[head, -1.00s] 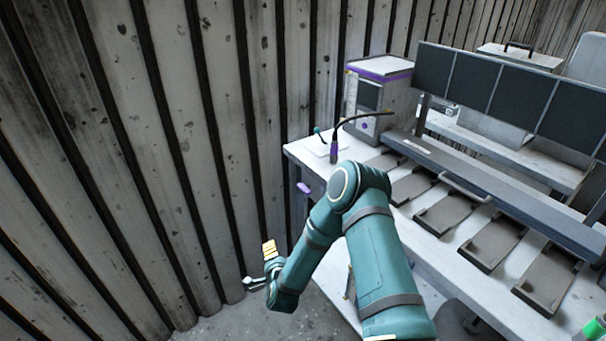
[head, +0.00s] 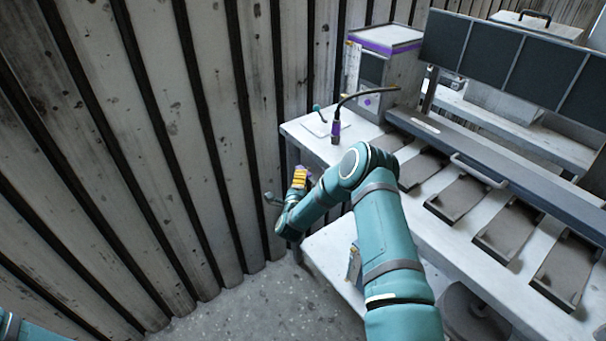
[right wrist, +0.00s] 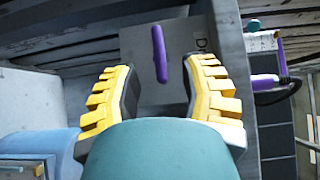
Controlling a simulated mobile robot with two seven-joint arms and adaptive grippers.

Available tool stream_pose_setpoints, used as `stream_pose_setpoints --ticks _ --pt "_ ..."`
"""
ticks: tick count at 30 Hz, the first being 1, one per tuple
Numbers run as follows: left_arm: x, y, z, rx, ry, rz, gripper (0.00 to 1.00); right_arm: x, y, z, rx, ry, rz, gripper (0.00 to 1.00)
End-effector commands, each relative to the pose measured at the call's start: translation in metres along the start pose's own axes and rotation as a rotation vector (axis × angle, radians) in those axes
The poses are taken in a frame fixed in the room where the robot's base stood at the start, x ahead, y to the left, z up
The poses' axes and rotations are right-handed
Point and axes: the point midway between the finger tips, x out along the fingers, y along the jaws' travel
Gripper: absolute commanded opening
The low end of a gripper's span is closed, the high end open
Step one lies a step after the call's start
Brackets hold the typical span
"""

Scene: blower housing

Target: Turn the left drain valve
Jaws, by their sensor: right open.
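A purple bar-shaped handle (right wrist: 160,56), which looks like the drain valve's, stands in front of a grey plate with a partly visible letter "D" in the right wrist view. My right gripper (right wrist: 162,68) is open, with its yellow ridged fingers on either side of the handle's line. The handle appears beyond or level with the fingertips; contact is not visible. In the head view the right gripper (head: 300,178) is at the bench's left end, below the top, and mostly hides the handle. My left gripper is out of view.
The bench top (head: 303,131) carries a gooseneck device (head: 336,130), a small teal lever (head: 318,112) and a grey box with purple trim (head: 388,65). The corrugated wall (head: 190,130) runs close along the left. Open floor (head: 260,310) lies below.

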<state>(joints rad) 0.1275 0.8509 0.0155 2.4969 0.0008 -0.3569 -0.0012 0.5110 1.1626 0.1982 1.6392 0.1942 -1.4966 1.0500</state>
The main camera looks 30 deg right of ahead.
Motion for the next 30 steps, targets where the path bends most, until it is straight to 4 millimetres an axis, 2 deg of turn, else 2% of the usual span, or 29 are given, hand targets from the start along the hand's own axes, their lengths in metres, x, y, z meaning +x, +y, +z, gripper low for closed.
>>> stream_pose_setpoints --ticks 3,9,21,22,25,26,30 --pt "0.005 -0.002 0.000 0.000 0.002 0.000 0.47 0.021 0.001 0.000 0.001 0.001 -0.002 0.42" --pt "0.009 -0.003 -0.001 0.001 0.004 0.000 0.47 0.043 0.001 0.000 -0.001 0.000 0.000 0.42" --pt "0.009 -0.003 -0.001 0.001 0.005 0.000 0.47 0.049 0.000 0.000 -0.001 -0.001 0.001 0.42" --pt "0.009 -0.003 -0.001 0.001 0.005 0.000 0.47 0.049 0.000 0.000 -0.001 -0.001 0.001 0.38" --pt "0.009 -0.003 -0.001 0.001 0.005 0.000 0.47 0.049 0.000 0.000 -0.001 -0.001 0.001 0.03" --pt "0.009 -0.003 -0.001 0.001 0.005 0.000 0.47 0.049 0.000 0.000 -0.001 -0.001 0.001 0.00" --pt "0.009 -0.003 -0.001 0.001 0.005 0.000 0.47 0.049 0.000 0.000 -0.001 -0.001 0.001 0.00"
